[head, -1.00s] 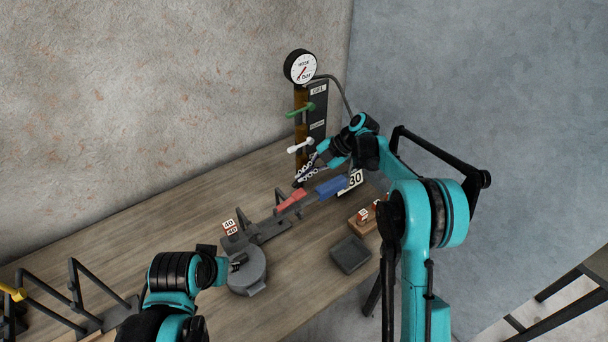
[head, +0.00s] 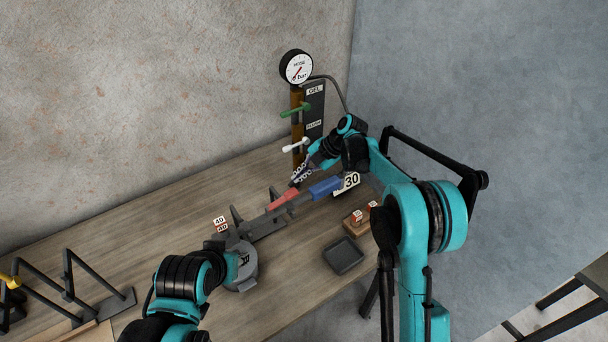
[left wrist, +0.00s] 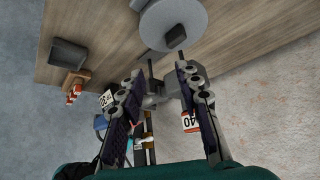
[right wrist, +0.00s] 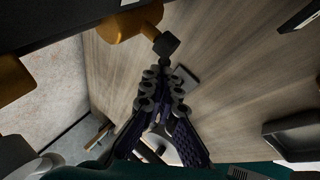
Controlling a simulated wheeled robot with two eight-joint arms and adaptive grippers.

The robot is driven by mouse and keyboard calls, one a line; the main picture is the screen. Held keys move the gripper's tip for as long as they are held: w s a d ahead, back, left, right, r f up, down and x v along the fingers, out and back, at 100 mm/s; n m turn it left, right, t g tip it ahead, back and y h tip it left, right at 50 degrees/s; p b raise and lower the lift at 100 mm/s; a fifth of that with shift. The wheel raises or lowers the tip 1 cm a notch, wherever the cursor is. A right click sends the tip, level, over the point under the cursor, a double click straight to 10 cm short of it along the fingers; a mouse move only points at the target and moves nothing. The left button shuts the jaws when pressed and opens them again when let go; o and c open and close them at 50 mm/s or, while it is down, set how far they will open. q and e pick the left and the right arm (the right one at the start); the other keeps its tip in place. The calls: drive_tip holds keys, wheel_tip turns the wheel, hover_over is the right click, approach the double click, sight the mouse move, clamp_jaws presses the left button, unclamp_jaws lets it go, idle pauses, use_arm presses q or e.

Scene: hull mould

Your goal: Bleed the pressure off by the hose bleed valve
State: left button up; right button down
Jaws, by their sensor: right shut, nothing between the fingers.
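The hose gauge (head: 297,66) stands on a post at the back, its red needle pointing to the lower left. Below it a dark panel (head: 314,105) carries a green lever (head: 295,110) and a white lever (head: 296,146); the lower label is too small to read surely. My right gripper (head: 294,182) is shut and empty, below the white lever and apart from it. In the right wrist view its fingertips (right wrist: 164,68) are close to a dark square end (right wrist: 166,44) on a brass-coloured fitting (right wrist: 130,22). My left gripper (left wrist: 168,65) is open and empty, by a round grey pot (head: 243,270).
Red (head: 283,198) and blue (head: 325,188) handled parts lie on the bench beside a "30" card (head: 347,182). A dark tray (head: 343,256) and a wooden block (head: 356,224) are at the right. Black frames (head: 75,290) stand at the left.

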drive_tip(key=shift+s+a+h, duration=0.1)
drive_tip(key=shift+h, duration=0.3)
use_arm(q)
drive_tip(key=shift+d+f, duration=0.15)
drive_tip(key=shift+d, duration=0.2)
use_arm(e)
drive_tip(key=shift+w+d+f+n+t+h, duration=0.15)
drive_tip(key=shift+f+n+t+h, duration=0.2)
drive_tip(key=shift+f+t+h, duration=0.6)
drive_tip(key=shift+w+d+f+n+t+h, duration=0.15)
drive_tip(key=shift+f+n+t+h, duration=0.2)
drive_tip(key=shift+f+t+h, duration=0.55)
drive_tip(key=shift+r+g+h, duration=0.2)
drive_tip(key=shift+g+h, duration=0.05)
